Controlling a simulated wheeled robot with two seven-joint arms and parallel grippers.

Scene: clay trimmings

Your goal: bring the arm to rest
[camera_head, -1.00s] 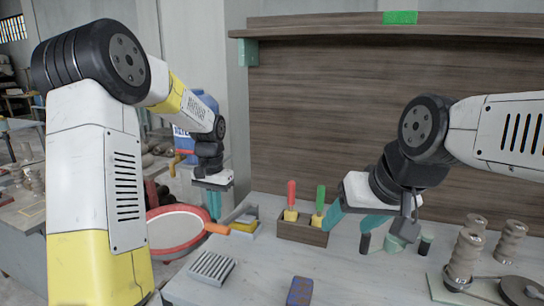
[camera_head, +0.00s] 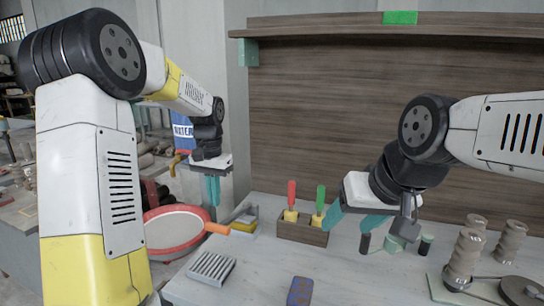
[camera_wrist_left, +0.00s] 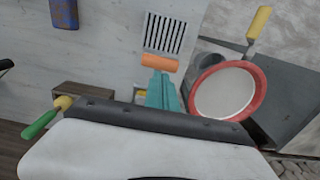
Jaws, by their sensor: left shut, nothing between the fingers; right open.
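My left arm comes in from the left, and my left gripper (camera_head: 213,190) hangs fingers down above the left end of the table. Its teal fingers are shut with nothing between them; they also show in the left wrist view (camera_wrist_left: 163,93). In the head view it is in front of the wall, just above the red-rimmed sieve (camera_head: 150,219) and the orange-tipped handle. My right gripper (camera_head: 362,222) is open and empty over the table, to the right of the wooden tool box (camera_head: 287,229).
The wooden box holds a red-handled and a green-handled tool. A slotted grey rack (camera_head: 211,267) and a dark blue block (camera_head: 299,292) lie on the table (camera_head: 255,275). Stacked clay-coloured pieces (camera_head: 466,255) stand at the right. A shelf board (camera_head: 330,27) runs along the back.

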